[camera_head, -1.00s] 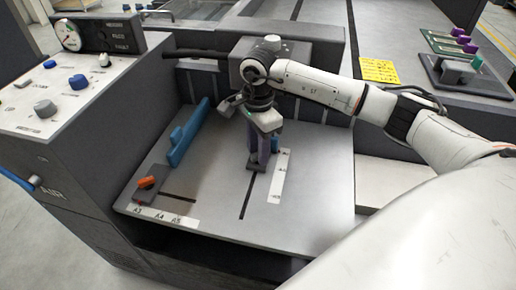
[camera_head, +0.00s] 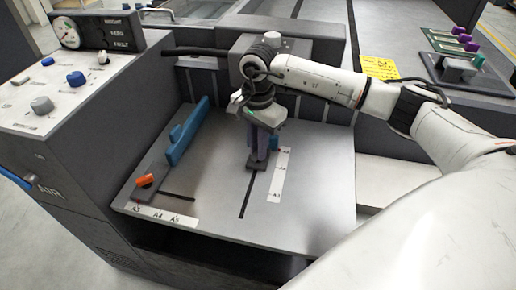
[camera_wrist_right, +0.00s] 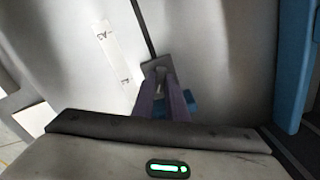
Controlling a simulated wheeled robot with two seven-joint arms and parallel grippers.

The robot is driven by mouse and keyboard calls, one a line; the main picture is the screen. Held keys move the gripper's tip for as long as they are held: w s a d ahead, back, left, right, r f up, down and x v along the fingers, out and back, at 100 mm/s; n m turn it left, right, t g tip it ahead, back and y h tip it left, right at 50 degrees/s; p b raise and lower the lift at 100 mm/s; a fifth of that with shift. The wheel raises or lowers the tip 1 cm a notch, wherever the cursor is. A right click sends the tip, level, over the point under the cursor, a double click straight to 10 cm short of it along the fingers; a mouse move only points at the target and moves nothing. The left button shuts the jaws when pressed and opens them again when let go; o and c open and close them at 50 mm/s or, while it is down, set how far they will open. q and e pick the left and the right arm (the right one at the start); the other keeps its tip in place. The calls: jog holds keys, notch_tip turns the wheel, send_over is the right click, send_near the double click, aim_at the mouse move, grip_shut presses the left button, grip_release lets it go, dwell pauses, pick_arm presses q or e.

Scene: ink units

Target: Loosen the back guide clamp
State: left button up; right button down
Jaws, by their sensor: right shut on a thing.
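The back guide clamp is a dark block (camera_head: 256,165) on the slot in the grey feed table, mostly hidden under my right gripper. In the right wrist view its grey plate (camera_wrist_right: 150,63) sits at the end of the slot. My right gripper (camera_head: 258,158) points down and its purple fingers (camera_wrist_right: 161,84) are shut on the clamp's small lever or knob, of which only a bit shows. A small blue guide piece (camera_head: 275,142) stands just beside the fingers. My left gripper is not in view.
A long blue side guide (camera_head: 187,132) stands on the left of the table. The front right of the table is clear.

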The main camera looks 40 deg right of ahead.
jog(key=n+b, duration=0.1)
jog(key=n, duration=0.3)
jog(key=shift+n, duration=0.3)
jog(key=n, duration=0.2)
jog(key=shift+n+b, duration=0.4)
jog(key=shift+n, duration=0.9)
jog(key=shift+n+b, duration=0.4)
jog(key=shift+n, duration=0.8)
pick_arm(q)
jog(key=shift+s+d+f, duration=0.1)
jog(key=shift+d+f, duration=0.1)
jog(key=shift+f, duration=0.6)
pick_arm(e)
jog(key=shift+n, duration=1.3)
jog(key=shift+r+n, duration=0.1)
jog(key=shift+n, duration=0.2)
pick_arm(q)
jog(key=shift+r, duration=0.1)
pick_arm(e)
jog(key=c, duration=1.8)
grip_release()
jog(key=shift+o, duration=0.2)
